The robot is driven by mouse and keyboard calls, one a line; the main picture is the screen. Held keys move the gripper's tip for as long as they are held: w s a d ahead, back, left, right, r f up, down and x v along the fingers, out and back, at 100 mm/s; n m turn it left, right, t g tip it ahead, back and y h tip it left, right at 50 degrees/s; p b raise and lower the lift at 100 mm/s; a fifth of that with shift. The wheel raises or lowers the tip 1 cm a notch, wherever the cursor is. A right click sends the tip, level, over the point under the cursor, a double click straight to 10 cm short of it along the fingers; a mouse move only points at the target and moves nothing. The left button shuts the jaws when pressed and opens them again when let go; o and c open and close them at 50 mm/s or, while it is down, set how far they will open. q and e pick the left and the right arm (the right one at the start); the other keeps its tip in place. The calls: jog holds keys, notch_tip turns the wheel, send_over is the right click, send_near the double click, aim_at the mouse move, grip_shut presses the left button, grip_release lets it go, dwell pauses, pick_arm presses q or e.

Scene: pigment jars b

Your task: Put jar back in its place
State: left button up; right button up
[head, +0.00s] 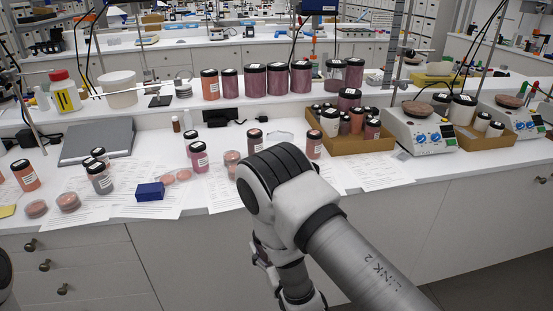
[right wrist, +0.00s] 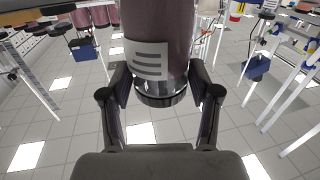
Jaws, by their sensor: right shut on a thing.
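My right gripper (right wrist: 160,88) is shut on a large mauve jar (right wrist: 158,35) with a white label, seen in the right wrist view. The jar's black lid end (right wrist: 160,94) lies between the fingers, towards the camera; its other end runs out of the picture. In the head view my right gripper (head: 265,257) hangs in front of the bench, partly hidden by my arm, and the held jar cannot be made out. A row of similar black-lidded jars (head: 278,80) stands on the raised shelf at the back of the bench. My left gripper is not in view.
Smaller jars (head: 198,157), shallow dishes (head: 68,202), papers (head: 90,205) and a blue block (head: 150,192) cover the bench. A cardboard tray of jars (head: 350,147) and a balance (head: 420,135) stand to the right. The bench's front edge is beside my right arm.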

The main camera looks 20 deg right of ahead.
jog(key=shift+w+d+f, duration=0.1)
jog(key=shift+w+f, duration=0.8)
jog(key=shift+f, duration=0.1)
jog(key=shift+w+d, duration=0.7)
jog(key=shift+w, duration=0.3)
jog(key=w+d+r+m+h, duration=0.1)
jog(key=w+d+r, duration=0.2)
jog(key=d, duration=0.2)
jog(key=w+d+r+m+h, duration=0.1)
jog(key=w+d+r+h, duration=0.1)
jog(key=d+r, duration=0.2)
jog(key=w+d+r+m+h, duration=0.1)
jog(key=w+d+r+h, duration=0.1)
jog(key=d, duration=0.5)
jog(key=shift+w+d+r+g, duration=0.15)
jog(key=shift+w+r+g, duration=0.15)
jog(key=shift+w+r, duration=0.5)
